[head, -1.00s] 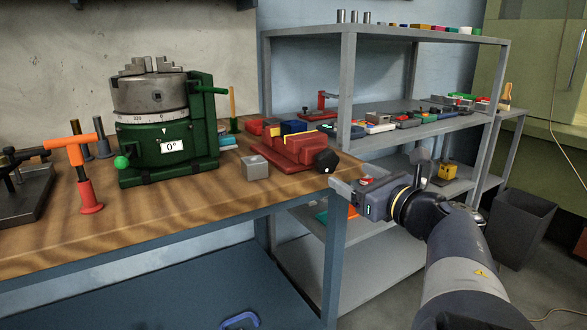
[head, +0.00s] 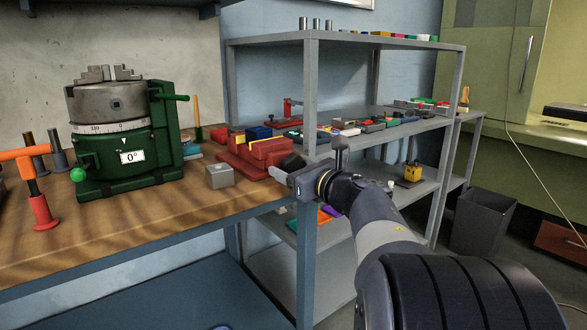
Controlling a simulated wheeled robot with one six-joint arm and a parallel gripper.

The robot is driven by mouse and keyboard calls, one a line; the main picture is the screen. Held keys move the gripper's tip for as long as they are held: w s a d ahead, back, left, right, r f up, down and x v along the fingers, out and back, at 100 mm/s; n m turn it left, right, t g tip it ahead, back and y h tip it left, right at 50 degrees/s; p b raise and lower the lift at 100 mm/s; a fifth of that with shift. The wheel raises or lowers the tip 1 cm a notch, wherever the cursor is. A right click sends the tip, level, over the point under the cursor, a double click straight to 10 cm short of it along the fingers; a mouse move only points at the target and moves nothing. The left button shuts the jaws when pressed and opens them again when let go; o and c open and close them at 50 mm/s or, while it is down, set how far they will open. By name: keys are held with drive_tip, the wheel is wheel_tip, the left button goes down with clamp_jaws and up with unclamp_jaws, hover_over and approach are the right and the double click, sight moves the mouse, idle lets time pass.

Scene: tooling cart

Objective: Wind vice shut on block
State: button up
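The red vice (head: 262,154) sits on the wooden bench near its right end. A yellow piece and a dark blue block (head: 259,132) show at its jaws; I cannot tell how tightly the blue block sits. The vice's black handle knob (head: 293,162) faces right, partly hidden by my gripper. My gripper (head: 281,174) is right at the knob, in front of it in this view. I cannot tell whether it touches the knob or how far apart its fingers are. A small grey block (head: 219,175) lies on the bench left of the vice.
A green rotary table with a chuck (head: 122,140) stands on the bench (head: 150,215) to the left. A red T-handled tool (head: 38,190) stands farther left. Grey shelves (head: 370,140) with many small parts rise behind my arm. A dark bin (head: 482,220) stands on the floor at right.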

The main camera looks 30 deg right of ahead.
drive_tip(key=c, duration=0.8)
drive_tip(key=shift+m, duration=0.4)
